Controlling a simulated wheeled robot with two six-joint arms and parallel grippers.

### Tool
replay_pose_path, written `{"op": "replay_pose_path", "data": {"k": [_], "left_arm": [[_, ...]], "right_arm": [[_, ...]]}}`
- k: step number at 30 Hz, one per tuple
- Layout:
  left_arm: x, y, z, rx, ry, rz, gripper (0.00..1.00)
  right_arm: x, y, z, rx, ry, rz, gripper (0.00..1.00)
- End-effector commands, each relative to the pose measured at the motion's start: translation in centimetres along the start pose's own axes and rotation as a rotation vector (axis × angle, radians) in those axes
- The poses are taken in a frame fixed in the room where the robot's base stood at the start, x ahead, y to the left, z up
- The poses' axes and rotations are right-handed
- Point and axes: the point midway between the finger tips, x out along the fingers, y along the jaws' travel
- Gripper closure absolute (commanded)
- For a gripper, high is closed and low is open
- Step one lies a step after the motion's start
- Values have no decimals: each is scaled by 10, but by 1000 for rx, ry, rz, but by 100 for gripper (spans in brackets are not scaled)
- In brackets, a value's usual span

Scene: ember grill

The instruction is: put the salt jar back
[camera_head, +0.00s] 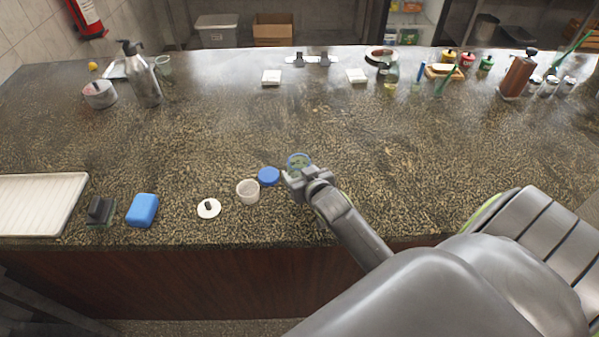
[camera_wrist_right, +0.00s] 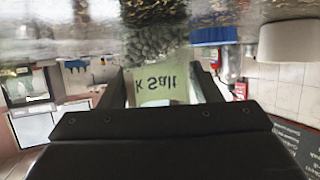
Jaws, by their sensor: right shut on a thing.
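The salt jar (camera_head: 298,160) is at the middle of the counter in the head view, a small round jar whose lower part my gripper hides. In the right wrist view, which is upside down, its pale label (camera_wrist_right: 157,85) reads "k Salt" and dark grains (camera_wrist_right: 155,42) show in it. My right gripper (camera_head: 303,174) is shut on the jar, a finger on each side. I cannot tell whether the jar touches the counter. A blue round lid (camera_head: 268,176) lies just left of the jar, and a white cup (camera_head: 248,191) stands beside that lid. My left gripper is out of view.
A white disc with a dark knob (camera_head: 209,209), a blue block (camera_head: 142,210), a dark block (camera_head: 100,209) and a white tray (camera_head: 40,204) lie to the left. Along the back are white squares (camera_head: 271,77) and a wooden tray (camera_head: 445,72). The middle of the counter (camera_head: 220,125) is clear.

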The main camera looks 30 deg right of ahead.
Motion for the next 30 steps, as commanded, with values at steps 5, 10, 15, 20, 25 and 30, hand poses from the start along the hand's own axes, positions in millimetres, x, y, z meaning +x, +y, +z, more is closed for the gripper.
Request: {"op": "replay_pose_path", "data": {"k": [5,10,15,20,25,30], "left_arm": [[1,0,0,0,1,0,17],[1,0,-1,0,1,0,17],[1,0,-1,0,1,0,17],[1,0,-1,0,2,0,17],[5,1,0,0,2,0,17],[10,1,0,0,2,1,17]], "right_arm": [[1,0,2,0,0,0,31],[1,0,2,0,0,0,21],[1,0,1,0,0,0,21],[-5,0,0,0,0,0,21],[-26,0,1,0,0,0,21],[-54,0,2,2,-1,0,21]]}}
